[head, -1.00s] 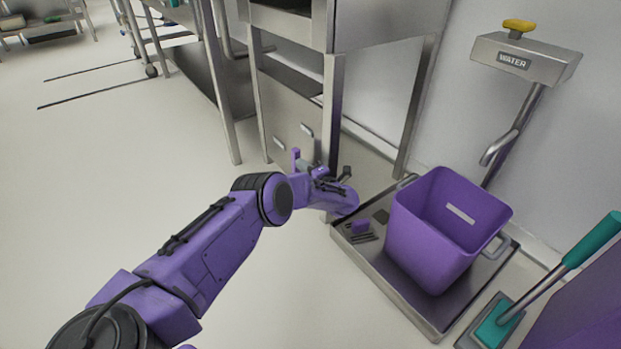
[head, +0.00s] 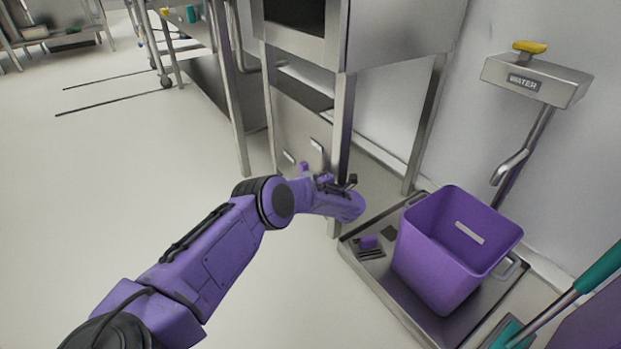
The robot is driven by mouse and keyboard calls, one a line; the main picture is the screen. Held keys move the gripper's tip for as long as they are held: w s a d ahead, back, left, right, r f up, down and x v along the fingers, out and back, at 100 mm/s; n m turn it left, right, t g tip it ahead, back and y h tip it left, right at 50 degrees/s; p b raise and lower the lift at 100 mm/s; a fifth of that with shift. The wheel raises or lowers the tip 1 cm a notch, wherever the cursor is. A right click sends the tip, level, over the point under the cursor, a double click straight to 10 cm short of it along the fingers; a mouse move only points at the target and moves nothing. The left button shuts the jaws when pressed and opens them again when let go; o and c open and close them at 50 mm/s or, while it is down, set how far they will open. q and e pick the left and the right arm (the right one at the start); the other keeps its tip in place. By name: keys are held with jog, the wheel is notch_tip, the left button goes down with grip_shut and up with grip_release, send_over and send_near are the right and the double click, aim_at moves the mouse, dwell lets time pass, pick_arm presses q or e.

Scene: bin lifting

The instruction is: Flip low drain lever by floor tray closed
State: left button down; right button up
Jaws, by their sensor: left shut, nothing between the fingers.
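The floor tray (head: 405,318) is a shallow steel tray at the lower right, beside the leg of a steel stand. A small purple upright piece (head: 304,167) pokes up behind my left wrist, low by the stand's panel; it looks like the drain lever's handle. My wrist hides most of it, so its position is unclear. My left gripper (head: 338,186) is low by the stand's leg, near the tray's left corner. It is shut and empty; whether it touches the lever cannot be told. My right gripper is out of view.
A purple bin (head: 448,268) stands in the tray. A water tap (head: 535,80) stands behind, and a teal-handled tool (head: 598,272) is at right. The floor at left is clear.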

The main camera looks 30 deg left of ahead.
pick_arm(q)
jog(key=p+v, duration=0.6)
jog(key=v, duration=0.8)
jog(key=shift+f, duration=0.2)
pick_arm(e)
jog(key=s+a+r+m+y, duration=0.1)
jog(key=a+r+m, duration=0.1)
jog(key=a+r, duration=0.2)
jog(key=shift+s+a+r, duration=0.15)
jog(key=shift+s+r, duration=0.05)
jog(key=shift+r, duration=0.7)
pick_arm(q)
jog(key=shift+s, duration=0.1)
